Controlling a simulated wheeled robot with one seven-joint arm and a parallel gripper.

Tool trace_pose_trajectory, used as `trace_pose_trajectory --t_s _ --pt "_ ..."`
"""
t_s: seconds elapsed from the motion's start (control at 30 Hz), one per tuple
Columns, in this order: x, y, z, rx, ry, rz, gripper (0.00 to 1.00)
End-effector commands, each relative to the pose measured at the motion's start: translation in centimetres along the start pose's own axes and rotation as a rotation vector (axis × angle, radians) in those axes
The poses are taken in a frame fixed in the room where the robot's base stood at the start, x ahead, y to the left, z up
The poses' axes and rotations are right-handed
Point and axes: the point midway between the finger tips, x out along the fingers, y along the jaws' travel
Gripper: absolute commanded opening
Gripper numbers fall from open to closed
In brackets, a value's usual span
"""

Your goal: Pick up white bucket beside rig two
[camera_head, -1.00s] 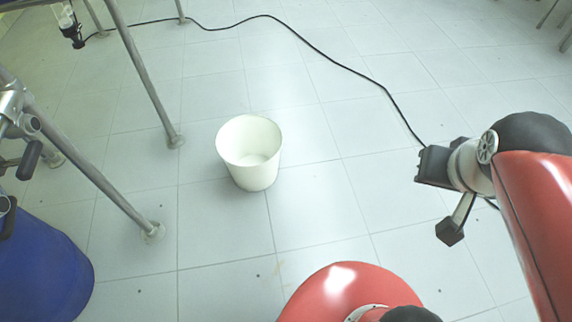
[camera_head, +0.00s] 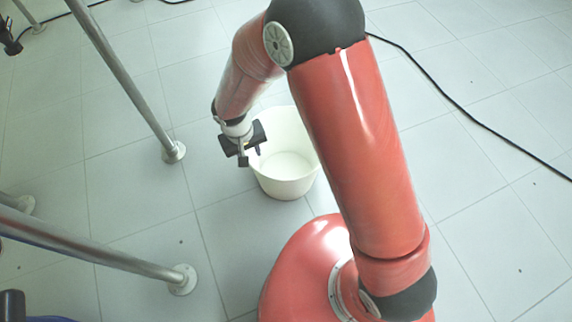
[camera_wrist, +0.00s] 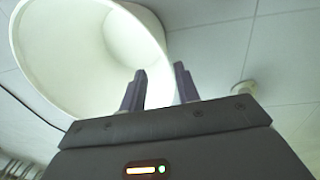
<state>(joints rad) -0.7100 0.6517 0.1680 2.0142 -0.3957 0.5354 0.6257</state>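The white bucket (camera_head: 288,176) stands upright on the tiled floor, partly hidden behind my arm in the head view. In the wrist view the bucket (camera_wrist: 62,62) fills the upper left, with its open mouth showing. My gripper (camera_head: 250,157) is at the left part of the bucket's rim. In the wrist view my gripper (camera_wrist: 159,82) has its two fingers apart, with the bucket's edge seen behind and between them. I cannot tell whether the fingers straddle the wall or touch it.
Metal rig legs (camera_head: 128,80) stand left of the bucket, with a lower leg (camera_head: 110,262) at the front left. A black cable (camera_head: 455,103) lies across the floor on the right. The floor at the right is otherwise clear.

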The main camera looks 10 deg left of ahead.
Motion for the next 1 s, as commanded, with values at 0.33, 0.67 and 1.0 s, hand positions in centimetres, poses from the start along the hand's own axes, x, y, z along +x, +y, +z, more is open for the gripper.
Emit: trace_pose_trajectory --t_s 0.33,0.67,1.0 --pt "4.0 -0.8 0.1 -0.011 -0.011 -0.001 0.32" --pt "8.4 -0.8 -0.5 -0.009 -0.01 -0.002 0.32" --pt "8.8 -0.8 -0.6 -0.009 -0.008 -0.002 0.28"
